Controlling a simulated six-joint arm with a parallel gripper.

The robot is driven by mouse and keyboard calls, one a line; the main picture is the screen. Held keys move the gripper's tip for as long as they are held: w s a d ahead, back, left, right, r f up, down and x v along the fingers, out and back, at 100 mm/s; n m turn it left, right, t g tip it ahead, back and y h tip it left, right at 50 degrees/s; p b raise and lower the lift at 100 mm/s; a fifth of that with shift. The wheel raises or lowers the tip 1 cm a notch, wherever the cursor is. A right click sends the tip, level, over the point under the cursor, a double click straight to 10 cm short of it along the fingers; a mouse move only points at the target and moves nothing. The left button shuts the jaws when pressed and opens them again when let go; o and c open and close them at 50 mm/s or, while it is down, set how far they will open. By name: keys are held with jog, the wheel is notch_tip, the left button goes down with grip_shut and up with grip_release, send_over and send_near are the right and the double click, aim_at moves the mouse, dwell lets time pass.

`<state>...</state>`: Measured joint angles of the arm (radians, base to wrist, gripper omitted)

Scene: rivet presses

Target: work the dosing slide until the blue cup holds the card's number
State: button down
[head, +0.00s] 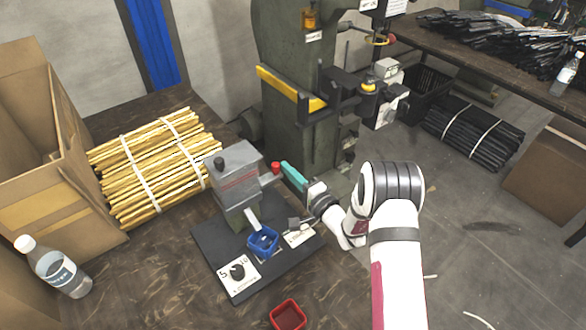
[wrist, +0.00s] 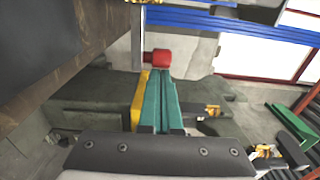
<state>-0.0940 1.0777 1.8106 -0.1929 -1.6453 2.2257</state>
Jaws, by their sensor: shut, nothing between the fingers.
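The grey dosing box (head: 237,172) stands on a dark base plate (head: 213,245). A red knob (head: 276,167) on a rod sticks out of its right side. My gripper (head: 283,166) is shut and empty, its teal fingertips close to the knob. In the wrist view the red knob (wrist: 162,57) lies just past the tips of my gripper (wrist: 158,74); I cannot tell whether they touch. The blue cup (head: 263,241) stands under the pale chute; its contents are too small to make out. A white card (head: 299,237) lies right of it, its number unreadable.
A red tray (head: 288,315) lies at the table's front. A bottle (head: 55,268), a cardboard box (head: 45,205) and bundled yellow sticks (head: 155,165) stand left. The green press (head: 290,80) rises behind.

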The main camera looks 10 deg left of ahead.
jog(key=shift+s+a, duration=1.2)
jog(key=shift+a, duration=0.05)
jog(key=s+d, duration=0.5)
jog(key=d, duration=0.5)
jog(key=shift+d, duration=0.35)
